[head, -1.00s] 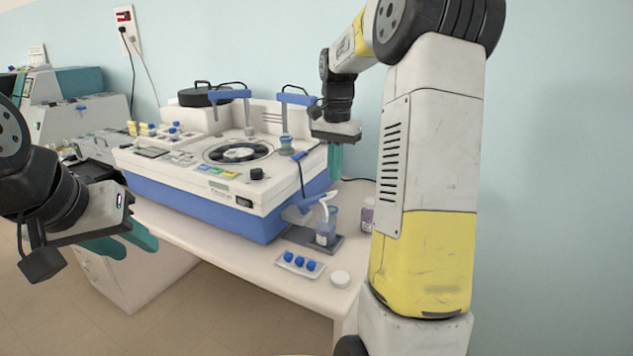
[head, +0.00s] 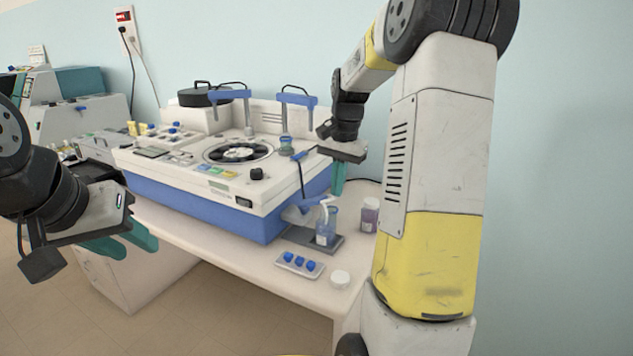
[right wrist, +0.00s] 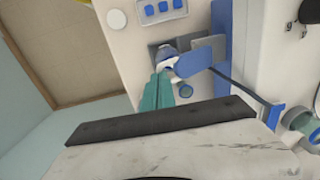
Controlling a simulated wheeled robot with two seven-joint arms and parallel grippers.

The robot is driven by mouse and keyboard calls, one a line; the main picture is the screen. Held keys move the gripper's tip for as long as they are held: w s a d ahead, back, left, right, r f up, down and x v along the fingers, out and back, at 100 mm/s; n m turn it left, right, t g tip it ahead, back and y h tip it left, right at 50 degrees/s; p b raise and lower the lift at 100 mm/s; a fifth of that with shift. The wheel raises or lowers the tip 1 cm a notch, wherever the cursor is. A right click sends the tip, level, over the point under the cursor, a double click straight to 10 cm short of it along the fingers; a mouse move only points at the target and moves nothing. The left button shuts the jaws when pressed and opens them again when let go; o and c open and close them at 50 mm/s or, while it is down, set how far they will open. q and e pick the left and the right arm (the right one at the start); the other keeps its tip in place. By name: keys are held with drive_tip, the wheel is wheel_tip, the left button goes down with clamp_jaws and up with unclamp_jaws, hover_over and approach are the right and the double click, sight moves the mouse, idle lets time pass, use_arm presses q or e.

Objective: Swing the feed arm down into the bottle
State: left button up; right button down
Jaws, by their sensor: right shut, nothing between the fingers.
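The bottle (head: 327,238) stands upright on a dark grey base at the front right of the bench; its top also shows in the right wrist view (right wrist: 166,54). In the right wrist view the feed arm (right wrist: 203,60) lies near the fingertips. I cannot tell how far the tube reaches into the bottle. My right gripper (head: 339,190) is shut and empty, pointing down just above the bottle. My left gripper (head: 140,252) is open and empty, left of the bench.
The white and blue staining machine (head: 225,175) fills the bench behind. A purple-filled jar (head: 369,216) stands right of the bottle. A tray with blue caps (head: 299,264) and a white lid (head: 340,280) lie in front.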

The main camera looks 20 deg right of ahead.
wheel_tip(320, 180, down, 6)
drive_tip(key=s+d+t+y, duration=0.1)
drive_tip(key=s+d, duration=0.1)
drive_tip(key=shift+s+d+r, duration=0.15)
drive_tip(key=shift+s+d, duration=0.15)
drive_tip(key=shift+s, duration=0.05)
idle(0.5)
drive_tip(key=s+d+r, duration=0.2)
drive_tip(key=d+r, duration=0.1)
drive_tip(key=r, duration=0.4)
drive_tip(key=s+d+r, duration=0.3)
drive_tip(key=r, duration=0.3)
drive_tip(key=s+a+n+t, duration=0.2)
drive_tip(key=s+a+n, duration=0.2)
drive_tip(key=s+a, duration=0.3)
drive_tip(key=s+a+n+t, duration=0.2)
drive_tip(key=s+a+n, duration=0.3)
drive_tip(key=a, duration=0.8)
drive_tip(key=s, duration=0.3)
drive_tip(key=shift+s+n+t, duration=0.3)
drive_tip(key=shift+t, duration=0.1)
